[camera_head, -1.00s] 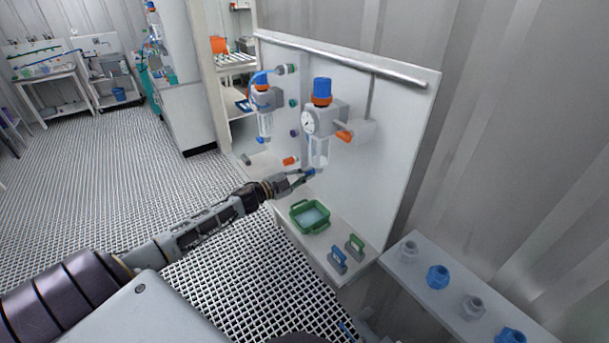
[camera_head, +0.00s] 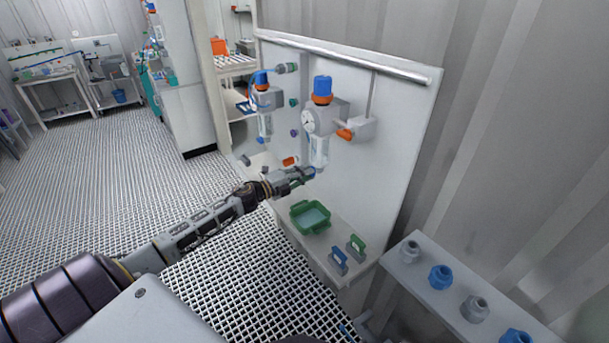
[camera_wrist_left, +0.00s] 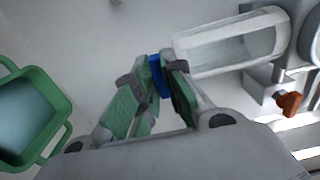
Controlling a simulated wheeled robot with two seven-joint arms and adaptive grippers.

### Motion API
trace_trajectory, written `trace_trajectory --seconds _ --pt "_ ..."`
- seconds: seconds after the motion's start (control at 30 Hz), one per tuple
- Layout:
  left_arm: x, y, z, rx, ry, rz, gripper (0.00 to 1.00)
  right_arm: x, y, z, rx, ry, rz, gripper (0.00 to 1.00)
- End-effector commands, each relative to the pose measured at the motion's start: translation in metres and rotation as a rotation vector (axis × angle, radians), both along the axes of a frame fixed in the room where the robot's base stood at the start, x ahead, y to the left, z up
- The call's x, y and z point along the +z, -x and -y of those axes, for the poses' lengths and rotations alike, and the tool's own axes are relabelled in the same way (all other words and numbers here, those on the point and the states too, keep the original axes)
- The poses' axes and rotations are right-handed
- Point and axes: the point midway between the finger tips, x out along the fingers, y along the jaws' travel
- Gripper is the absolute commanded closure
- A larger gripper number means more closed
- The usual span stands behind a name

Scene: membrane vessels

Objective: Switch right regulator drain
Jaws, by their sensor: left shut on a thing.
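The right regulator (camera_head: 323,118) is on the white panel, with a blue and orange top knob, a round gauge and a clear bowl (camera_head: 319,151). Its blue drain (camera_head: 310,171) is at the bottom of the bowl. My left gripper (camera_head: 304,174) is at the drain, coming in from the left. In the left wrist view the green-padded fingers (camera_wrist_left: 157,82) are shut on the blue drain (camera_wrist_left: 155,70), just beside the end of the clear bowl (camera_wrist_left: 228,45). The fingers hide part of the drain. My right gripper does not show.
A green tray (camera_head: 294,211) sits on the ledge below the regulator. Blue and green handled pieces (camera_head: 338,257) stand farther right on it. The left regulator (camera_head: 264,108) hangs farther back. A shelf with several fittings (camera_head: 411,252) is at lower right.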

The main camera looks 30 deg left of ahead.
Motion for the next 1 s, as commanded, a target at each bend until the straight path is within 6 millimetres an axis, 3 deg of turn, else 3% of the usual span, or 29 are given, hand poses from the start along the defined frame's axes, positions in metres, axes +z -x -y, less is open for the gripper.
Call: trace_trajectory --seconds 0.37,0.4,0.53,0.77,1.0 --pt "-0.002 0.000 0.000 -0.001 -0.009 0.000 1.00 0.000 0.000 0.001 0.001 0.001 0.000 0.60" --pt "-0.002 0.000 0.000 -0.001 -0.008 0.000 0.85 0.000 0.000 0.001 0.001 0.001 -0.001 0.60" --pt "-0.001 0.000 0.000 -0.001 -0.006 0.000 0.68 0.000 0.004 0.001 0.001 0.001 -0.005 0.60" --pt "-0.001 0.000 0.000 0.000 -0.006 0.001 0.67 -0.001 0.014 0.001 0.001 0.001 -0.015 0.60" --pt "-0.001 0.002 0.000 0.000 -0.005 0.001 0.67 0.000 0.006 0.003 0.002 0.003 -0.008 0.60"
